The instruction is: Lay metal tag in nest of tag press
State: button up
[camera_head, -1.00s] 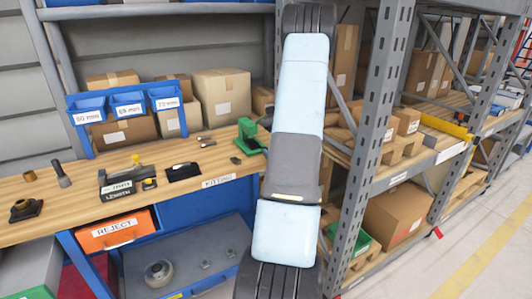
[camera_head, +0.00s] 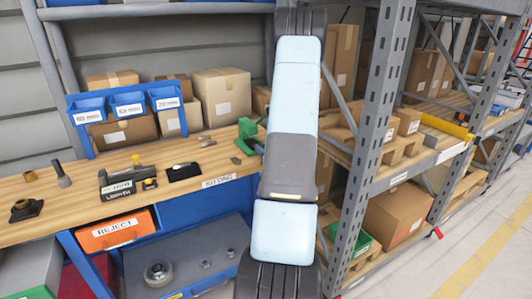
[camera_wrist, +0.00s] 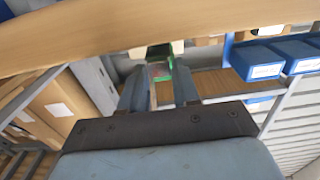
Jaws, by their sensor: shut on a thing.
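The green tag press (camera_head: 247,136) stands at the right end of the wooden bench in the head view, partly hidden behind my arm. In the wrist view the green press (camera_wrist: 160,52) shows just beyond my fingertips. My gripper (camera_wrist: 160,74) is shut on a small greyish piece (camera_wrist: 160,70), which I take to be the metal tag. It is small and blurred, and I cannot tell whether it touches the press. The nest cannot be made out. My gripper is hidden behind the arm in the head view.
A black length gauge (camera_head: 128,182) and an orange reject bin (camera_head: 118,229) are farther left. A grey rack post (camera_head: 374,140) rises close right of my arm.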

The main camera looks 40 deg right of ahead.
jog(key=shift+f+x, duration=0.1)
jog(key=shift+x, duration=1.3)
jog(key=shift+f+x, duration=0.15)
jog(key=shift+x, duration=1.25)
jog(key=shift+w, duration=0.1)
jog(key=shift+r, duration=0.15)
jog(key=o, duration=1)
jog(key=shift+o, duration=0.5)
jog(key=shift+s, duration=0.25)
jog(key=v, duration=1.3)
jog(key=shift+s+f, duration=0.2)
jog(key=shift+s, duration=0.1)
jog(key=shift+a, duration=0.15)
